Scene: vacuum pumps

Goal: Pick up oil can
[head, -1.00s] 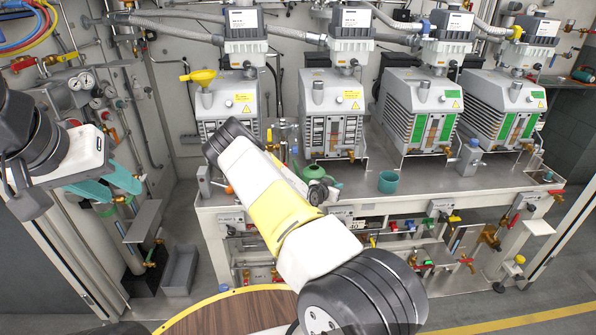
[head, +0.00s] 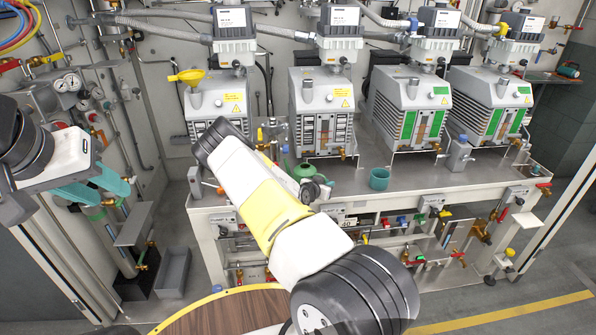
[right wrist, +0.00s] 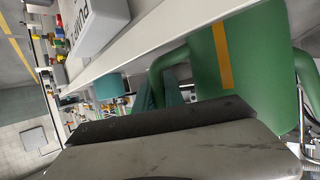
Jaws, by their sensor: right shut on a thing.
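The green oil can (head: 304,170) shows in the head view at the bench, partly hidden behind my right forearm. In the right wrist view the oil can (right wrist: 215,60) is large and close, green with a yellow stripe and a looped handle. My right gripper's teal fingers (right wrist: 160,92) are shut on the handle. The gripper is mostly hidden by my arm in the head view. Whether the can touches the bench is unclear. My left gripper (head: 108,192) is at the far left, empty, its teal fingers apart.
Several grey vacuum pumps (head: 411,106) stand along the back of the bench (head: 440,180). A teal cup (head: 379,178) stands right of the can. A yellow funnel (head: 186,76) sits on the leftmost pump. A round wooden-topped table (head: 230,315) is at the front.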

